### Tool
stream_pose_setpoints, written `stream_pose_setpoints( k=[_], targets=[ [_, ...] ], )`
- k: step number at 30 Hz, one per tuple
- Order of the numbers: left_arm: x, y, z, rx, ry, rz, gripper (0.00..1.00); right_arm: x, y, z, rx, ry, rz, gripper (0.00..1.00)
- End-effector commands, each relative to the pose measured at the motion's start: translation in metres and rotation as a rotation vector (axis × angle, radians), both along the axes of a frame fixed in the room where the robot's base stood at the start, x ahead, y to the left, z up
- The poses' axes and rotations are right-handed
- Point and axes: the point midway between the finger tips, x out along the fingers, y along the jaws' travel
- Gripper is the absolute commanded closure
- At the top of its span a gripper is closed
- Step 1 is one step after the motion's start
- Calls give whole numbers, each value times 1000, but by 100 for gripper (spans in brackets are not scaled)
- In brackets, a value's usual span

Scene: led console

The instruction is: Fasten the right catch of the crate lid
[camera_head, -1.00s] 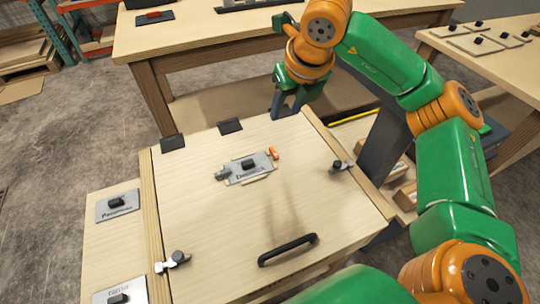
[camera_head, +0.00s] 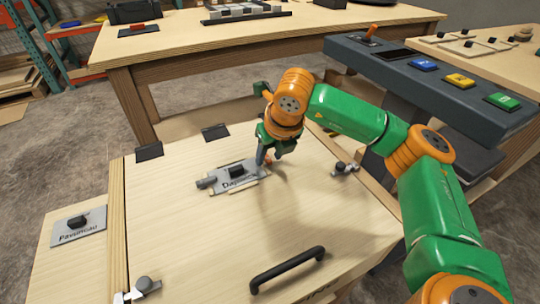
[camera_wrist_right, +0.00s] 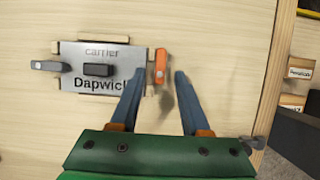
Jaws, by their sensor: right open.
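The pale wooden crate lid (camera_head: 190,240) lies flat, with a black handle (camera_head: 287,269) near its front edge. A small metal catch with a dark knob, the right catch (camera_head: 344,169), is at the lid's right edge. A similar left catch (camera_head: 143,288) is at the front left. A grey label plate (camera_head: 232,178) lies on the lid, with an orange piece (camera_wrist_right: 160,66) at its right end and a grey piece (camera_wrist_right: 50,66) at its left. My right gripper (camera_head: 270,158) is open, low over the lid. Its fingertips straddle the orange piece in the wrist view (camera_wrist_right: 159,74). Contact is unclear.
Two dark hinges (camera_head: 215,132) are at the lid's back edge. A dark console with coloured buttons (camera_head: 460,80) stands to the right. A wooden table (camera_head: 250,35) is behind. A labelled side panel (camera_head: 80,228) is at left.

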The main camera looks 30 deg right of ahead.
Motion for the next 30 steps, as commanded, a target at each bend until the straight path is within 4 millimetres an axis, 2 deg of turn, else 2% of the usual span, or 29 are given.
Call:
stream_pose_setpoints(
  k=[4,5,9,10,22,30],
  targets=[
    [-1,1,0,1,1,0,54,0,0,0,0,0,0,54],
    [-1,1,0,1,2,0,54,0,0,0,0,0,0,56],
    [-3,1,0,2,5,0,54,0,0,0,0,0,0,94],
    [-3,1,0,1,5,0,54,0,0,0,0,0,0,100],
    [-6,1,0,2,10,1,54,0,0,0,1,1,31,100],
    [-6,1,2,2,10,0,54,0,-3,0,2,1,191,100]
  ],
)
